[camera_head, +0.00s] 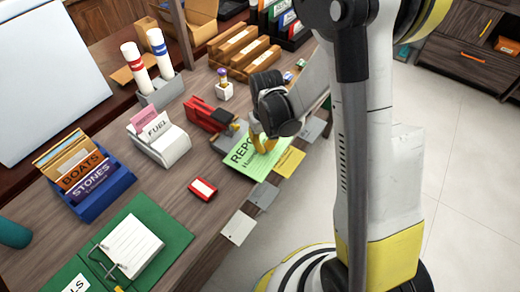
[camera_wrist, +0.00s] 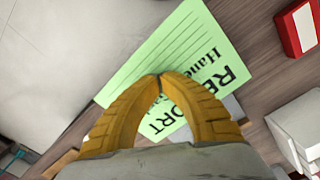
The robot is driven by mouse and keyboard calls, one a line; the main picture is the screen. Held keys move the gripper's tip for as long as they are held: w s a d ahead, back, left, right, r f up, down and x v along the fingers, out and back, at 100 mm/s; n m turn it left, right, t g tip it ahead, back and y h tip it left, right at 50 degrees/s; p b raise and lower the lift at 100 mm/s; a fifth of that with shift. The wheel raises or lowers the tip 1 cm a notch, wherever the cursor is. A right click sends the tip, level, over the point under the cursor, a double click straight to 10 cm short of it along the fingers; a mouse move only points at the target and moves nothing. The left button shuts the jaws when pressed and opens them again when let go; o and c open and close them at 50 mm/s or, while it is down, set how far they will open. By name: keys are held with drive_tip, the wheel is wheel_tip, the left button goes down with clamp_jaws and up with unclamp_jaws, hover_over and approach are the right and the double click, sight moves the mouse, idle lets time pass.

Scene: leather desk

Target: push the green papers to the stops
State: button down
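The green papers (camera_head: 240,158) lie on the wooden desk near its front edge, with "REPORT" printed on the top sheet. They also show in the wrist view (camera_wrist: 190,45), partly hidden behind my fingers. My gripper (camera_head: 262,148) is over the papers, pointing down. In the wrist view its yellow fingertips (camera_wrist: 160,76) meet, with nothing visible between them. I cannot tell whether the tips touch the top sheet. No part is clearly recognisable as the stops; the far edge of the papers is partly hidden by my gripper.
A red block-like thing (camera_head: 203,189) lies left of the papers. A red tool (camera_head: 207,116) and a white card box (camera_head: 160,142) stand behind. A yellow card (camera_head: 289,162) and a grey card (camera_head: 262,195) line the desk edge. Bare wood shows left of the papers.

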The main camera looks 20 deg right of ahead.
sight(270, 155)
drive_tip(key=shift+f+b, duration=0.55)
drive_tip(key=shift+f, duration=0.1)
idle(0.3)
drive_tip(key=shift+r, duration=0.25)
drive_tip(key=shift+r+p, duration=0.35)
drive_tip(key=shift+r, duration=0.05)
drive_tip(key=shift+s+d, duration=0.1)
drive_tip(key=s+d+b, duration=0.1)
drive_tip(key=s+d, duration=0.4)
drive_tip(key=s, duration=0.1)
drive_tip(key=shift+s, duration=0.4)
idle(0.6)
drive_tip(key=shift+f+b, duration=1.35)
drive_tip(key=shift+w+a, duration=0.7)
drive_tip(key=shift+w, duration=0.2)
drive_tip(key=shift+w+a, duration=0.65)
drive_tip(key=shift+w, duration=0.3)
drive_tip(key=shift+w+a, duration=0.7)
drive_tip(key=shift+w, duration=0.2)
idle(0.5)
